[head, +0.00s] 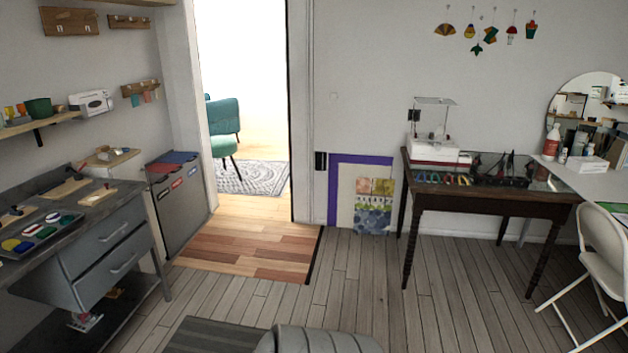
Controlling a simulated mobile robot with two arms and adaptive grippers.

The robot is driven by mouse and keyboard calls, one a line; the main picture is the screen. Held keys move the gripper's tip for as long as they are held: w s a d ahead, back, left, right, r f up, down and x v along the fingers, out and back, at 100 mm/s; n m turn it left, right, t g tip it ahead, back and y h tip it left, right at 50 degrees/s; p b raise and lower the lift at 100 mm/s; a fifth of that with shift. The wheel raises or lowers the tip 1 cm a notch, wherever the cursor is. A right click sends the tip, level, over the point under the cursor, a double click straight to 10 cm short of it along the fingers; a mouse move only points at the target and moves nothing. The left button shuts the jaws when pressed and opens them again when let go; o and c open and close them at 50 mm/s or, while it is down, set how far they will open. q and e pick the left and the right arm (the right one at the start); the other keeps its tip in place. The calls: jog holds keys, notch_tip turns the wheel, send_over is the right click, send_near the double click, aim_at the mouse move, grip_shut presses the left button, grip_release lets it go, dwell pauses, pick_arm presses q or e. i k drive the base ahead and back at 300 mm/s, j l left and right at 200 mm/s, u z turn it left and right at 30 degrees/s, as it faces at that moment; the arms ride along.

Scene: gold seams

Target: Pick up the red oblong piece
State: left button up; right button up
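A small red oblong piece (67,219) lies at the right end of a dark grey tray (41,249) on the workbench at the left. A white piece (53,217), a green piece (46,232), a yellow piece (10,244) and a blue piece (23,247) lie in the same tray. They are small in this view, so their exact shapes are hard to tell. Neither of my grippers is in view.
The grey workbench (112,220) has drawers on its front and wooden boards on top. A dark wooden table (490,199) with a white machine (434,150) stands at the right, near a white folding chair (601,250). The middle wooden floor (345,285) is clear.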

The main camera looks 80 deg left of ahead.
aim_at(33, 230)
jog(key=u, duration=4.4)
